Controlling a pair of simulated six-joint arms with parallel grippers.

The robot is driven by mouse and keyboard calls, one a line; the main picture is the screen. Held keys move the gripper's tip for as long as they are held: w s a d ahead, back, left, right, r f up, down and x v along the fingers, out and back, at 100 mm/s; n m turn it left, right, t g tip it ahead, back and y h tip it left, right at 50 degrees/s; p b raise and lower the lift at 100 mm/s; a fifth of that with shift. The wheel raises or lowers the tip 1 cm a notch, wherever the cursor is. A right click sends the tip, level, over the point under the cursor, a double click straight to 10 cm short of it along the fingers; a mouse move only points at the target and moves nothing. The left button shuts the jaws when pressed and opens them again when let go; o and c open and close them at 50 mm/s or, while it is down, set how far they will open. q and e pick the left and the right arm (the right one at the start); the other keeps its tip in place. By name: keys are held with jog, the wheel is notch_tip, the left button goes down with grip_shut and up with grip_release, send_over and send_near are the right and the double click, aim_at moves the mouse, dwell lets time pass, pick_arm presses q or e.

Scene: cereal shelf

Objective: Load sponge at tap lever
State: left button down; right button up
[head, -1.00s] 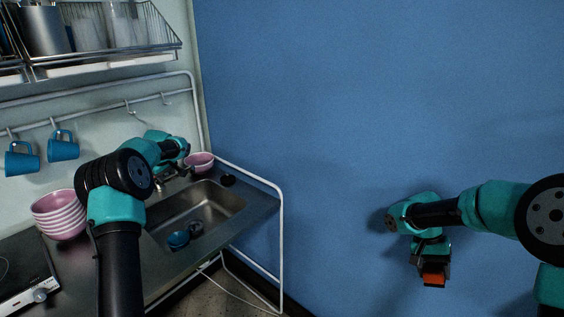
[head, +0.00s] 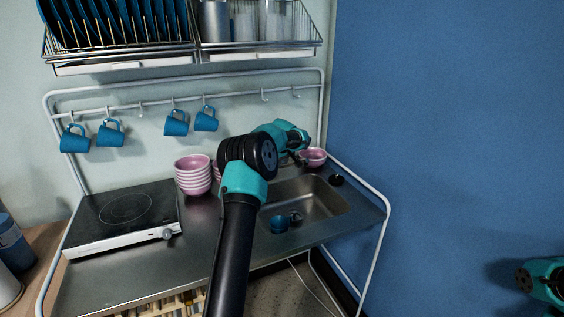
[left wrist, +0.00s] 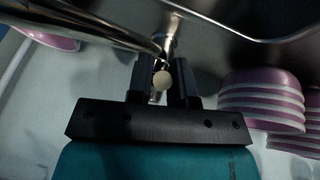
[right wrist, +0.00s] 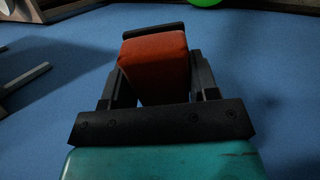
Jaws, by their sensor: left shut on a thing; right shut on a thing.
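My left gripper (head: 298,157) is at the back edge of the sink, beside a pink bowl. In the left wrist view its fingers (left wrist: 162,85) are shut on the tap lever (left wrist: 162,79), whose round pale tip shows between them. The metal tap body (left wrist: 171,35) is just beyond. In the head view the tap is mostly hidden by my left arm. In the right wrist view my right gripper (right wrist: 154,82) is shut on the sponge (right wrist: 153,60), an orange-red block with a dark far edge. The right gripper and sponge are out of the head view; only part of that arm shows at the right edge.
The sink (head: 322,197) holds a blue item (head: 278,224). Stacked pink bowls (head: 193,178) and a hob (head: 125,210) are left of it; a single bowl (head: 313,156) is behind. Blue mugs (head: 175,122) hang below the dish rack (head: 185,55). A white rail (head: 388,220) bounds the counter's right end.

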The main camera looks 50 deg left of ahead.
pick_arm(q)
jog(key=shift+a+r+g+h, duration=0.25)
jog(key=shift+r+g+h, duration=0.05)
jog(key=shift+r+h, duration=0.4)
jog(key=c, duration=1)
grip_release()
jog(key=v, duration=1.2)
